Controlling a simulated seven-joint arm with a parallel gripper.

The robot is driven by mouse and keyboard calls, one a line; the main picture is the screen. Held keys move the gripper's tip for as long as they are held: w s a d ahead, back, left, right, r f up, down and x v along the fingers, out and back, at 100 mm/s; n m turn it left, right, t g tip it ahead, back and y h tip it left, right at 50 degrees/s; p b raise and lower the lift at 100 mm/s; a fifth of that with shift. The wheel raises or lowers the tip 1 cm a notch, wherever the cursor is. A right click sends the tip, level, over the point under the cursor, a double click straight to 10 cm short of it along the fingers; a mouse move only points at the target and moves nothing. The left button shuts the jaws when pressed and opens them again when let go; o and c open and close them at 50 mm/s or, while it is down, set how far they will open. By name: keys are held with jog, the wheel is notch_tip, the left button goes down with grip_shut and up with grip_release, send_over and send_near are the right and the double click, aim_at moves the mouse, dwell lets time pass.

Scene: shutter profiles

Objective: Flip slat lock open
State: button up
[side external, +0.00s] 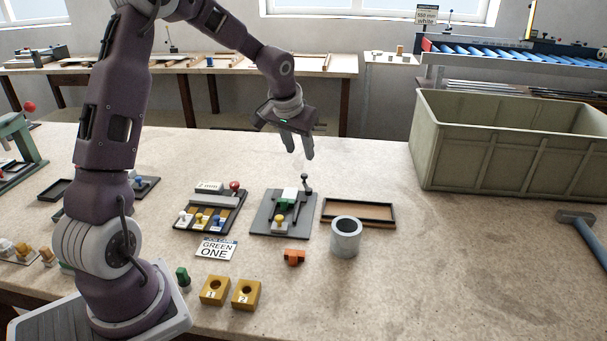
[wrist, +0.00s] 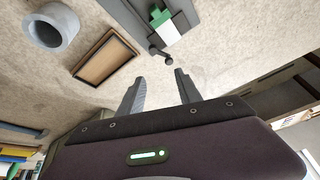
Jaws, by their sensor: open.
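The lever also shows in the wrist view (wrist: 158,52), just beyond my fingertips. My gripper (side external: 300,154) is open and empty above and behind the lever, apart from it. In the wrist view the fingers (wrist: 160,78) are spread, with bare bench between them.
A shallow wooden-floored tray (side external: 358,212) and a grey cup (side external: 346,237) stand right of the plate. A rack with coloured knobs (side external: 210,207) is at its left. An orange piece (side external: 293,257) and yellow blocks (side external: 214,290) lie in front. A large green crate (side external: 500,150) stands at the right.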

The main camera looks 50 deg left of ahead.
send_near(304, 175)
jog(key=shift+n, duration=0.4)
jog(key=x, duration=0.8)
jog(key=shift+a, duration=0.1)
grip_shut()
